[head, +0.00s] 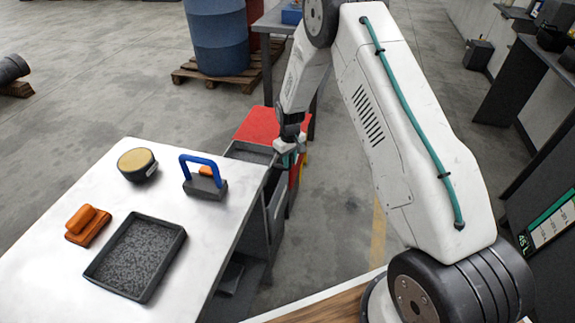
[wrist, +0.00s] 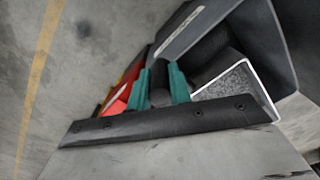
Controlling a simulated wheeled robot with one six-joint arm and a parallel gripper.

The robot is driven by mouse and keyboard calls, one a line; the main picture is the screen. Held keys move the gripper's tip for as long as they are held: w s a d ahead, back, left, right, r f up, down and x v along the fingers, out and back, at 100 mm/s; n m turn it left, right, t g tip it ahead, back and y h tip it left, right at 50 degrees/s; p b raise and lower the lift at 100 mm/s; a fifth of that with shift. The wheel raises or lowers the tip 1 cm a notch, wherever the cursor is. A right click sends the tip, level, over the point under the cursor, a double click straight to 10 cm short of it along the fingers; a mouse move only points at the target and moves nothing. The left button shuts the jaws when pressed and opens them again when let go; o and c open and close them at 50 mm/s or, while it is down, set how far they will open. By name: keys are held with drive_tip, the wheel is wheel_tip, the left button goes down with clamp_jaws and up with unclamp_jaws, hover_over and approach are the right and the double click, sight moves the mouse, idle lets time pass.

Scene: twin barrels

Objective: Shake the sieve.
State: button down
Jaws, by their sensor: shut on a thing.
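My gripper (head: 288,148) reaches down beside the right edge of the white table, at the front of an open grey drawer (head: 249,153). In the wrist view its two green fingers (wrist: 159,82) stand close to a grey wall, apparently the drawer front (wrist: 190,32). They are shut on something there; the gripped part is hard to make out. No object is clearly recognisable as a sieve. On the table stand a round dark tub with a tan top (head: 136,160) and a black-rimmed tray with a speckled grey bed (head: 176,262).
A blue-handled block (head: 205,186) and an orange float-like tool (head: 88,225) lie on the white table (head: 45,285). A red-topped stand (head: 272,124) is right behind my gripper. A blue barrel (head: 218,40) stands on a pallet at the back. Open floor lies right of the table.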

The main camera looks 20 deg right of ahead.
drive_tip(key=shift+w+d, duration=0.15)
drive_tip(key=c, duration=1.3)
unclamp_jaws()
drive_tip(key=shift+d, duration=0.1)
drive_tip(key=shift+r, duration=3.9)
